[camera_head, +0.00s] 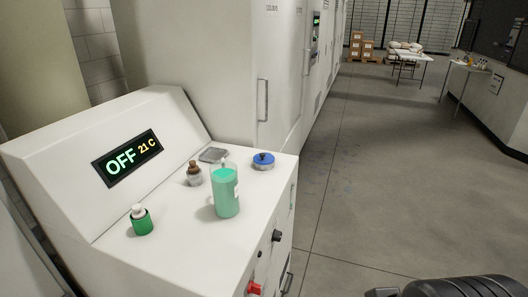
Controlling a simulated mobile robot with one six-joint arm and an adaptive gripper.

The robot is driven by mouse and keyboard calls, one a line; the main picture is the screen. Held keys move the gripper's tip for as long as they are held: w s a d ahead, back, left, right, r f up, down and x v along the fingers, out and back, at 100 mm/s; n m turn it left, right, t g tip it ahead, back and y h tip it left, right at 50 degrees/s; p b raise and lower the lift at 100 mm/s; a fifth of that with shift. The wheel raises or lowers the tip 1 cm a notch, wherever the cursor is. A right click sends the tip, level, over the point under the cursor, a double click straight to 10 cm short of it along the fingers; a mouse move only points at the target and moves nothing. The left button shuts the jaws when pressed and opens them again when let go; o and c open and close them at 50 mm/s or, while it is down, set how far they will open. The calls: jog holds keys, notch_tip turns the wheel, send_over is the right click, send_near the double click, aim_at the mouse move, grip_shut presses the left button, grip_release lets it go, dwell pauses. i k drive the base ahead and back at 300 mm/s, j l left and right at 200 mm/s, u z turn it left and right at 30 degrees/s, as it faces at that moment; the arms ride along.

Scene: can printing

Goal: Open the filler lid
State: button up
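A round blue cap (264,158) sits on a pale ring at the right rear of the white machine's top (178,232). It looks closed. A small grey flat piece (213,154) lies behind the bottles, and I cannot tell whether it is a lid. A black part of my arm's end (462,288) shows at the bottom right edge, apart from the machine. Its fingers are cut off or hidden, so their opening does not show.
A jar of green liquid (226,193), a brown-capped bottle (194,174) and a green bottle with a white cap (142,220) stand on the machine. Its display (128,157) reads OFF 21 C. A red switch (254,288) is on its front. The floor (390,170) to the right is clear.

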aim_at(264, 155)
jog(key=u, duration=0.2)
jog(key=i+l+u, duration=0.65)
jog(key=i+l, duration=0.15)
jog(key=i+l+u, duration=0.35)
jog(key=l, duration=0.25)
jog(key=i+l, duration=0.2)
jog(key=l, duration=0.2)
jog(key=i+l, duration=0.2)
jog(key=l, duration=0.2)
jog(key=i+l, duration=0.2)
jog(key=l, duration=0.2)
